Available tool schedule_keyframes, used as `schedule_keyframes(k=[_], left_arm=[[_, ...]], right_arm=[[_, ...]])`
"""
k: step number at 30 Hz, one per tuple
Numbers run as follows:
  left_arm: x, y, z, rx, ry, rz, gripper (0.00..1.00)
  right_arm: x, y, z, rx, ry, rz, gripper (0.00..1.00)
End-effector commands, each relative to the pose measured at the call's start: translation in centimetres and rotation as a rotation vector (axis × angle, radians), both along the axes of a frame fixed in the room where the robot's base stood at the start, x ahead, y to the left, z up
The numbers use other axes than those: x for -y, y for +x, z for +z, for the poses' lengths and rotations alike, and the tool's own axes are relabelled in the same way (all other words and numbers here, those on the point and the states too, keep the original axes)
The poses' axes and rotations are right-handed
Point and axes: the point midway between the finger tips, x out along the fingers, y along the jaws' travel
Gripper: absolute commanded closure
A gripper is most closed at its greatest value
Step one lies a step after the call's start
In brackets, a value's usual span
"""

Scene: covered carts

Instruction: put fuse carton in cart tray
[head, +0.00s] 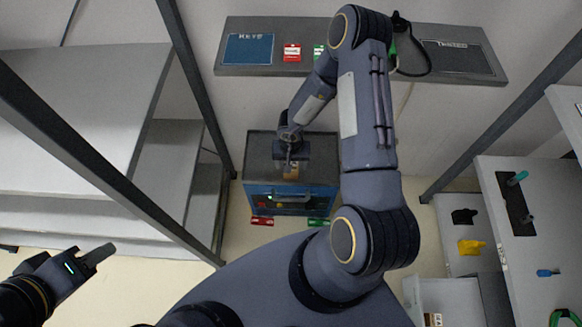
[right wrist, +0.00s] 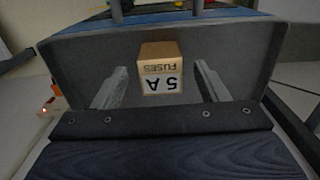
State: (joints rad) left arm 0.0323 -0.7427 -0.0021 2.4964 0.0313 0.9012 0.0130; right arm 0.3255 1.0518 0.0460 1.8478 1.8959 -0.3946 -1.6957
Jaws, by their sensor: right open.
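The fuse carton (head: 291,174) is a small brown box over the dark grey tray (head: 261,155) on top of the blue cart (head: 262,189). In the right wrist view the carton (right wrist: 160,72), with its "5 A FUSES" label upside down, appears to rest on the grey tray floor (right wrist: 230,55). My right gripper (head: 289,163) is above the tray. Its two fingers (right wrist: 158,85) are spread, one on each side of the carton, with visible gaps. My left gripper (head: 97,257) is far from the cart at the lower left; its jaw opening is unclear.
A wall shelf (head: 400,58) with signs and red and green items is behind the cart. Grey shelving (head: 85,95) stands at the left behind a dark post. A right-hand unit (head: 520,230) holds tools; a yellow item (head: 470,246) lies beside it.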

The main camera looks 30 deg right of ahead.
Motion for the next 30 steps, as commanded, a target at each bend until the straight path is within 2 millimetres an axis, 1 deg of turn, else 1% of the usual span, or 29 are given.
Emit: schedule_keyframes(k=[1, 3, 6, 9, 14, 30], left_arm=[[0.0, 0.0, 0.7, 0.0, 0.0, 0.0, 0.64], [0.0, 0.0, 1.1, 0.0, 0.0, 0.0, 0.64], [0.0, 0.0, 1.6, 0.0, 0.0, 0.0, 0.64], [0.0, 0.0, 1.9, 0.0, 0.0, 0.0, 0.64], [0.0, 0.0, 2.0, 0.0, 0.0, 0.0, 0.64], [0.0, 0.0, 2.0, 0.0, 0.0, 0.0, 0.64]], right_arm=[[0.0, 0.1, 1.6, 0.003, 0.001, -0.002, 0.33], [0.0, 0.0, 3.0, 0.002, 0.001, -0.002, 0.33], [0.0, 0.0, 4.6, 0.002, 0.0, 0.0, 0.33], [0.0, 0.0, 5.7, 0.001, 0.0, 0.0, 0.33], [0.0, 0.0, 6.4, -0.001, 0.0, 0.0, 0.33], [0.0, 0.0, 6.4, -0.001, 0.001, 0.001, 0.33]])
